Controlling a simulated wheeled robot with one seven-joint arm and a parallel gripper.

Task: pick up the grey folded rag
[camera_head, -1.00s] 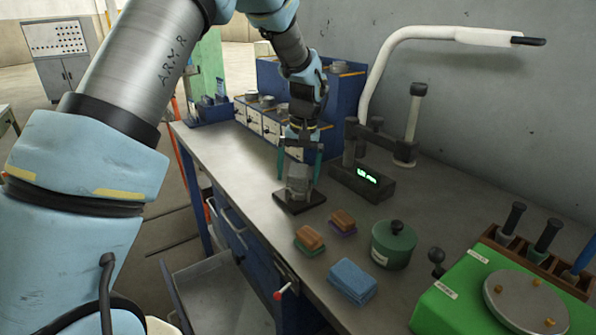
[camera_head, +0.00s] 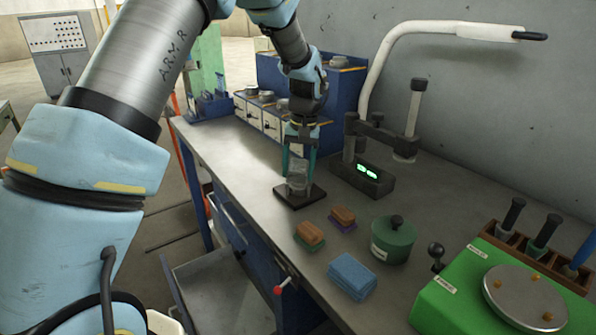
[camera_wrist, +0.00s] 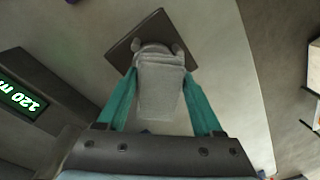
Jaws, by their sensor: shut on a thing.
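The grey folded rag (camera_wrist: 160,85) is between the two teal fingers of my gripper (camera_wrist: 160,77) in the wrist view, with a finger against each side. My gripper (camera_head: 299,177) is shut on it. In the head view the rag (camera_head: 298,183) is pale and partly covered by the fingers. It stands over a dark square plate (camera_head: 300,201) on the bench. I cannot tell whether the rag still touches the plate.
A gauge with a lit green display (camera_head: 362,178) stands close to the right of my gripper. Two wooden-backed brushes (camera_head: 309,234), a blue folded cloth (camera_head: 352,277) and a green lidded pot (camera_head: 393,240) lie nearer. A blue drawer unit (camera_head: 262,122) stands behind. The bench's left strip is clear.

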